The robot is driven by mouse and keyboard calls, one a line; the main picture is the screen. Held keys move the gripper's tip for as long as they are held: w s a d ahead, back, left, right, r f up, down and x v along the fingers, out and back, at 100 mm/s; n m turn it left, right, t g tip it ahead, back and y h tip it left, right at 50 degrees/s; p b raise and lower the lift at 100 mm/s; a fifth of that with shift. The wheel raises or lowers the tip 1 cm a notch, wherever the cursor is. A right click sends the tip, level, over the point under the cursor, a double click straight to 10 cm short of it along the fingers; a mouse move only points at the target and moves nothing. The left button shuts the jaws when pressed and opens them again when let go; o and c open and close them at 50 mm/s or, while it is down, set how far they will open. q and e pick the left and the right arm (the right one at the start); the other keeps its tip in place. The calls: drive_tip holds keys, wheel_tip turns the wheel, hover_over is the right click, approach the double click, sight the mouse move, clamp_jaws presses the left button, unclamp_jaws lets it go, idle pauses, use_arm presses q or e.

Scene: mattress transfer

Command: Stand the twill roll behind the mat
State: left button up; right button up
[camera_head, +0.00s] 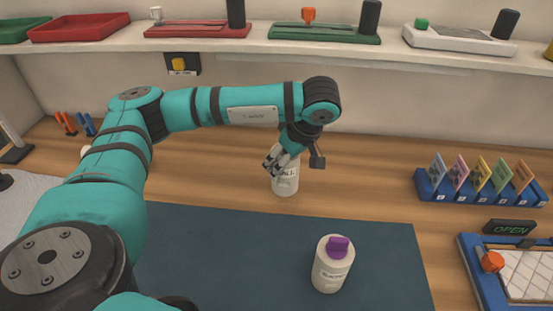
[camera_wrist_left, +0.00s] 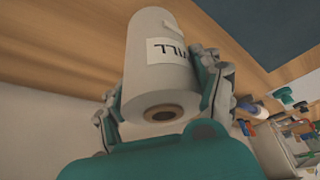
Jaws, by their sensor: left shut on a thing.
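The twill roll (camera_head: 286,184) is a white cylinder with a printed label, upright over the wood just behind the dark blue mat (camera_head: 220,250). My left gripper (camera_head: 277,165) is shut on its upper part, fingers on both sides. In the left wrist view, the roll (camera_wrist_left: 152,75) sits between the fingers (camera_wrist_left: 165,95), with the hollow core of its end facing the camera. I cannot tell whether its base touches the table. My right gripper is not in view.
A white roll with a purple piece on top (camera_head: 331,272) stands on the mat. A blue card rack (camera_head: 480,193) and a blue-framed tray (camera_head: 485,290) are at right. A shelf (camera_head: 350,53) with trays runs above the back. Wood right of the held roll is clear.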

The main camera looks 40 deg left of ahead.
use_arm(q)
drive_tip(key=a+f, duration=0.1)
drive_tip(key=w+a+f+p, duration=0.1)
drive_tip(key=a+f, duration=0.1)
drive_tip(key=shift+w+a+f+p, duration=0.15)
drive_tip(key=shift+w+a+p, duration=0.2)
drive_tip(key=shift+w+p, duration=0.05)
drive_tip(key=shift+f, duration=0.35)
drive_tip(key=o, duration=1)
drive_tip(key=shift+f, duration=0.1)
drive_tip(key=o, duration=0.5)
drive_tip(key=shift+o, duration=0.2)
